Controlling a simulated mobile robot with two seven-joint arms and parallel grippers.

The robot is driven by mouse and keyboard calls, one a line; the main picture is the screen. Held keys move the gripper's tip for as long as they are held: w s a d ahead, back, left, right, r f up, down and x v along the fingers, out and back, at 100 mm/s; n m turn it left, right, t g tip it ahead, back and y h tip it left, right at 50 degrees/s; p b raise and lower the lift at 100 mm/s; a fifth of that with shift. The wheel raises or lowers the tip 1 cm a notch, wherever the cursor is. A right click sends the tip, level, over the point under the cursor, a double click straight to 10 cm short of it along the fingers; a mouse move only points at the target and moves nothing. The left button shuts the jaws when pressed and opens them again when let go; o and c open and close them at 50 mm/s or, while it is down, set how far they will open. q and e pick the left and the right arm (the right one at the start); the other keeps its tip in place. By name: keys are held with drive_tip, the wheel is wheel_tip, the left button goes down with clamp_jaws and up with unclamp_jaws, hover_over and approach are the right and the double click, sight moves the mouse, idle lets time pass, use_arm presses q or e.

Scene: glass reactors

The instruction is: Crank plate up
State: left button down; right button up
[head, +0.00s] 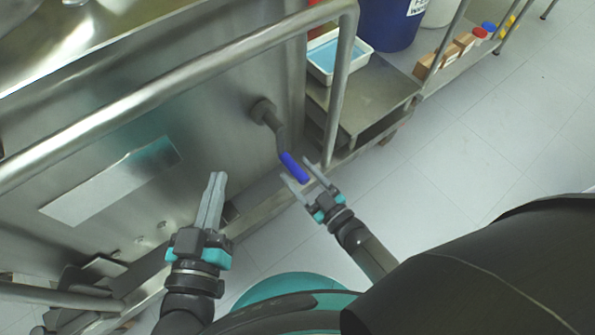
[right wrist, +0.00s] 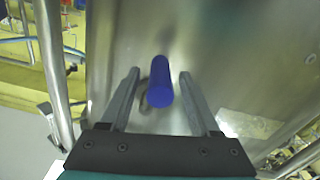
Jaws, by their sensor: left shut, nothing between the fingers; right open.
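The crank (head: 281,136) is a grey metal arm that comes out of a round hub on the steel panel and ends in a blue handle (head: 293,167). My right gripper (head: 305,171) is open, with its fingertips around or close beside the blue handle. In the right wrist view the blue handle (right wrist: 160,84) stands between the two spread fingers, apart from both. My left gripper (head: 217,178) is shut and empty, in front of the panel to the left of the crank. The plate is not clearly identifiable.
A steel rail (head: 190,90) runs across above the panel and bends down right of the crank. A steel shelf (head: 375,105) with a white tray (head: 335,60) stands at the right. A blue drum (head: 390,22) is behind. The floor (head: 460,150) at right is clear.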

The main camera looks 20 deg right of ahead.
drive_tip(key=shift+w+a, duration=0.15)
drive_tip(key=shift+w, duration=0.25)
drive_tip(key=shift+c, duration=0.2)
clamp_jaws()
idle(1.1)
